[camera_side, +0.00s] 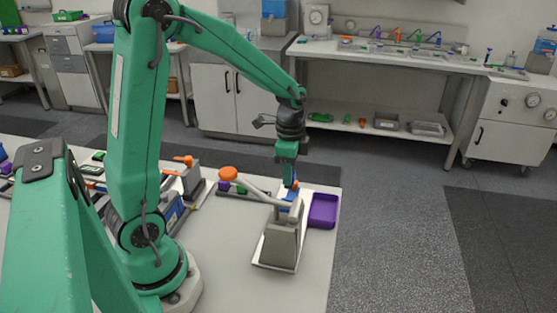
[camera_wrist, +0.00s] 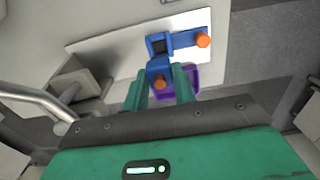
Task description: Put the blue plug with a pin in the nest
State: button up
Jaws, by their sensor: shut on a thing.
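The blue plug (camera_wrist: 158,68) with an orange pin on it sits between the green fingers of my gripper (camera_wrist: 163,76) in the wrist view. My gripper (camera_side: 288,181) is shut on it and points down over the work in the side view. Just beyond the plug in the wrist view is a blue block with a dark square opening, which looks like the nest (camera_wrist: 157,44). It lies on a pale plate, and a blue arm with an orange knob extends to its right. I cannot tell whether plug and nest touch. In the side view the nest is mostly hidden.
A grey stand (camera_side: 279,245) with a lever and an orange knob (camera_side: 228,174) stands close beside my gripper. A purple tray (camera_side: 323,211) is at the table's right edge; it also shows beneath my fingers (camera_wrist: 190,92). The table's front is clear.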

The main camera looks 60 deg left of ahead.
jog(key=shift+f, duration=0.1)
jog(key=shift+f, duration=3.2)
jog(key=shift+f, duration=0.25)
jog(key=o, duration=1.1)
jog(key=shift+c, duration=0.2)
notch_tip(320, 180, up, 7)
jog(key=shift+r, duration=0.45)
